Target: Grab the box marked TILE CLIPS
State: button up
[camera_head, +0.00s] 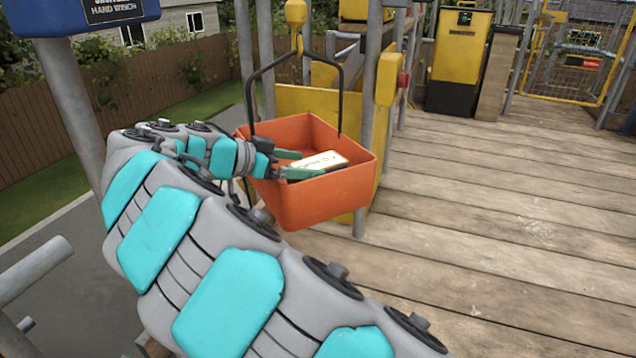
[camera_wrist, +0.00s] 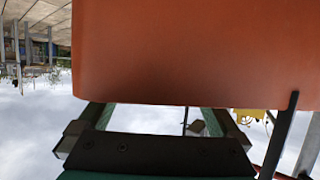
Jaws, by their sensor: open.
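A small pale box (camera_head: 322,161) with dark lettering, too small to read, shows inside the hanging orange bucket (camera_head: 318,201) in the head view. My gripper (camera_head: 311,166) reaches over the bucket's left side. Its two green fingers are apart, one on the far side of the box and one on the near side. I cannot tell whether either finger touches it. In the wrist view, the orange bucket wall (camera_wrist: 195,55) fills the upper middle and hides the fingertips and the box.
The bucket hangs by a black handle (camera_head: 341,95) from a yellow hook (camera_head: 296,14), beside a grey post (camera_head: 368,120) and yellow panels. A wooden deck (camera_head: 500,190) lies open to the right. A yellow and black cabinet (camera_head: 460,55) stands at the back.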

aim_at(312, 164)
jog(key=x, duration=0.4)
jog(key=shift+w+d, duration=0.1)
jog(key=shift+w, duration=0.15)
jog(key=shift+c, duration=0.4)
grip_shut()
